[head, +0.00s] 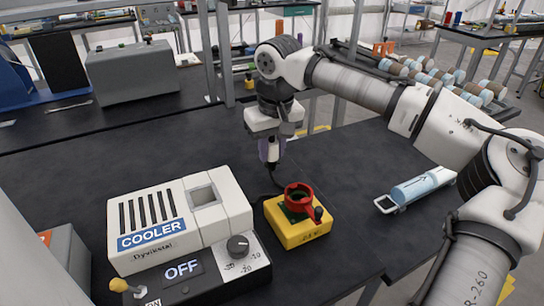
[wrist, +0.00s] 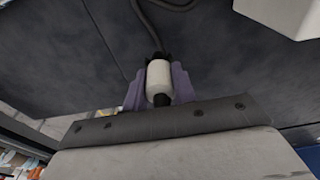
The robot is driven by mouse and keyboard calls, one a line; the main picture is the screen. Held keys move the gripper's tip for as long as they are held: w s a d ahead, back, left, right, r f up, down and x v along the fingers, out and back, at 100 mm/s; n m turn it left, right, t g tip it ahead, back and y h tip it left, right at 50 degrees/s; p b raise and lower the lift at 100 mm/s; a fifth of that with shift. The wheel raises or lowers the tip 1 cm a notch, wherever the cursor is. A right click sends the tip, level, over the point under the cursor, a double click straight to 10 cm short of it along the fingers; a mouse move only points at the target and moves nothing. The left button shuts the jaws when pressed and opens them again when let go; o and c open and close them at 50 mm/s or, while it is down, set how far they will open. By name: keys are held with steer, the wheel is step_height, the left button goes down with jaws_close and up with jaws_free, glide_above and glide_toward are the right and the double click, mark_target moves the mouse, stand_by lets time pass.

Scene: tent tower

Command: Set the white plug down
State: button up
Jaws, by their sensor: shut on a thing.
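The white plug (wrist: 159,80) sits between the purple fingers of my gripper (wrist: 158,92) in the wrist view. My gripper is shut on it. A dark cable (wrist: 152,35) runs from the plug's end across the dark tabletop. In the head view my gripper (head: 269,153) points down over the black table (head: 355,165), behind the yellow box. The plug is mostly hidden by the fingers there, and its cable trails down toward the table. I cannot tell the exact gap between the plug and the tabletop.
The white cooler (head: 180,220) with its dial and OFF display stands at the front left. A yellow box (head: 303,230) with a red ring-shaped top stands just in front of my gripper. A blue-labelled cylinder in a white holder (head: 420,187) lies at the right.

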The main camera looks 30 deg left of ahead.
steer(key=shift+f, duration=1.25)
steer(key=shift+f, duration=0.1)
steer(key=o, duration=0.9)
steer(key=shift+o, duration=0.2)
step_height(320, 180, up, 12)
steer(key=d, duration=0.1)
steer(key=shift+s+d, duration=0.15)
steer(key=shift+s, duration=0.2)
